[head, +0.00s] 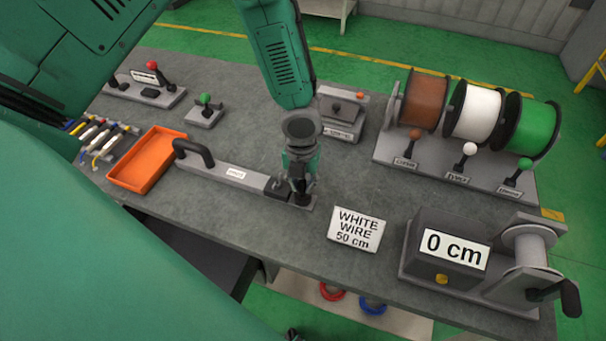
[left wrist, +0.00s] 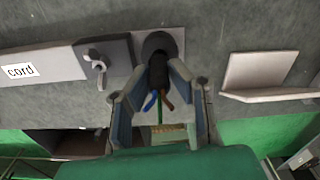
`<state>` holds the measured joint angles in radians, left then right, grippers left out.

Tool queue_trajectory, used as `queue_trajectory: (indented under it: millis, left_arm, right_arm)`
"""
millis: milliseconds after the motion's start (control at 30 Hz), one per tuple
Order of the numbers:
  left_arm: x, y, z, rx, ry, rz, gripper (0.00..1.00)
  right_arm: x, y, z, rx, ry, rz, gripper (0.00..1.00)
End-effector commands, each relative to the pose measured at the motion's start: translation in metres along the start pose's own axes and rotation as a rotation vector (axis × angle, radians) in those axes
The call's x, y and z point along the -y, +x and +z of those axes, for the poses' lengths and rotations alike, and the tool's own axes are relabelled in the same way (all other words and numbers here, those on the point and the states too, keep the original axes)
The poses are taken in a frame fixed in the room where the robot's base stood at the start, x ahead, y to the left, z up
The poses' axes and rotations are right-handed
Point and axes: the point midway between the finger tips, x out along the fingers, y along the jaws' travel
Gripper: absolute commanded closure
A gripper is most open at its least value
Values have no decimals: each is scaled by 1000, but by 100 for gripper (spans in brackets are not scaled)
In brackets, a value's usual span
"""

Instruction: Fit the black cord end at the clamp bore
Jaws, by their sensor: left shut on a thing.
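My left gripper (head: 301,183) points down at the right end of the grey cord fixture (head: 228,172), over its clamp (head: 277,187). In the left wrist view the left gripper (left wrist: 158,100) is shut on the black cord end (left wrist: 158,72), with blue, green and brown wires fanning out toward the palm. The cord's far end meets a dark round part (left wrist: 159,43) beside the clamp block (left wrist: 104,68) with its wing screw. I cannot tell whether the cord sits inside the bore or only against it. My right gripper does not show.
An orange tray (head: 150,160) lies left of the fixture. A white-wire sign (head: 356,230) and a 0 cm measuring unit (head: 445,250) stand to the right. Wire spools (head: 474,110) stand at the back right, and a small grey device (head: 340,112) is behind the gripper.

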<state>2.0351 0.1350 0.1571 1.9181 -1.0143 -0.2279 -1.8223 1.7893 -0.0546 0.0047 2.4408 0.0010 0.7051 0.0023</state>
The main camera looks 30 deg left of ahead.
Motion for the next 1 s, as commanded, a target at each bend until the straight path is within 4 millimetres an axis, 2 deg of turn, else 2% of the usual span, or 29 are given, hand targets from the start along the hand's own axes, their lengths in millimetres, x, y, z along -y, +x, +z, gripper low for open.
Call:
queue_trajectory:
  millis: [633,667,700,733,1000]
  left_arm:
    - [0,17,0,1,0,0,100]
    - [0,17,0,1,0,0,80]
    - [0,16,0,1,0,0,66]
    - [0,16,0,1,0,0,60]
    - [0,16,0,1,0,0,60]
  right_arm:
    - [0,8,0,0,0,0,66]
    - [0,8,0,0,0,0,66]
    - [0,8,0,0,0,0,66]
    - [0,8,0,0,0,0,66]
    - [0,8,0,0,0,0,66]
